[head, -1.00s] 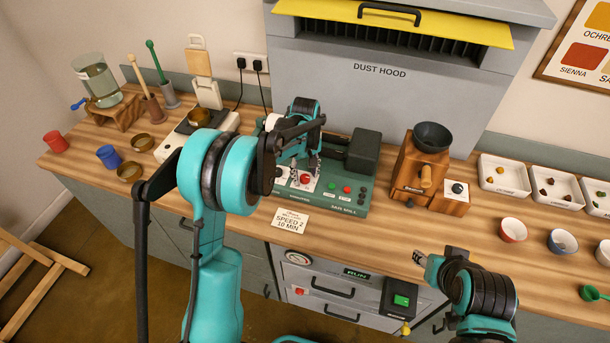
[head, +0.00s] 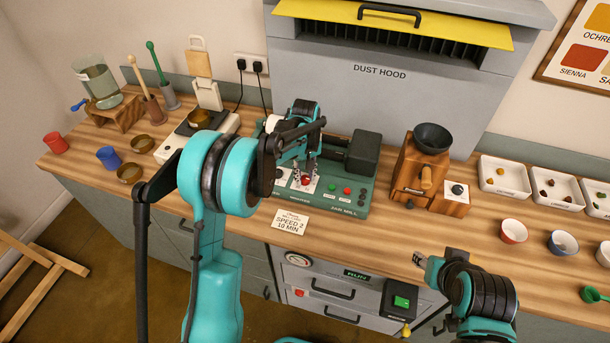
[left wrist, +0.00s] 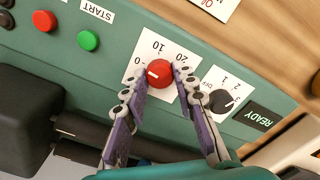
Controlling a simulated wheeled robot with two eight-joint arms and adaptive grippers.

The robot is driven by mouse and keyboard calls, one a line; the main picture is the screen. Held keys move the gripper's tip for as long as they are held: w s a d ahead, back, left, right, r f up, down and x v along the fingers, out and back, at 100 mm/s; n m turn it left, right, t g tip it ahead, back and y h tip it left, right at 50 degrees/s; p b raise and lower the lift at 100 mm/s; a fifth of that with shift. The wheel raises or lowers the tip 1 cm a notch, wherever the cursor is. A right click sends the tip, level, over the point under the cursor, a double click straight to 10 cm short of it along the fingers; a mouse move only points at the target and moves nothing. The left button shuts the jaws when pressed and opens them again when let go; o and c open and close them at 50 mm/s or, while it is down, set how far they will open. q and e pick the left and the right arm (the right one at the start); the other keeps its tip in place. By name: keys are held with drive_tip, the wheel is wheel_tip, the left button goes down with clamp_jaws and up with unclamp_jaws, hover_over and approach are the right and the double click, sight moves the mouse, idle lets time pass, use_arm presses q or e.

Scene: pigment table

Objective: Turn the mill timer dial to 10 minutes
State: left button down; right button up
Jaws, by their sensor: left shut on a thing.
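The red timer dial (left wrist: 160,74) sits on a white scale plate marked 0, 10 and 20 on the green jar mill (head: 346,205). In the left wrist view its white pointer mark faces left, nearer the 0 than the 10. My left gripper (left wrist: 163,88) is shut on the dial, one finger on each side. In the head view the left gripper (head: 307,176) comes down over the mill's front panel, and the dial (head: 307,182) shows partly between the fingers. My right gripper (head: 419,259) hangs in front of the table's front edge, away from the mill.
A black speed knob (left wrist: 222,101) sits beside the dial, near a READY display (left wrist: 258,115). Green (left wrist: 88,40) and red (left wrist: 45,21) buttons lie on the other side. A card (head: 290,222) reading SPEED 2, 10 MIN lies before the mill. A wooden grinder (head: 420,165) stands to the right.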

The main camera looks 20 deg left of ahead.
sight(305, 178)
use_arm(q)
drive_tip(key=m, duration=1)
drive_tip(key=shift+m+b, duration=0.3)
drive_tip(key=shift+b, duration=0.05)
idle(0.4)
drive_tip(key=c, duration=1.2)
unclamp_jaws()
wheel_tip(305, 178, up, 12)
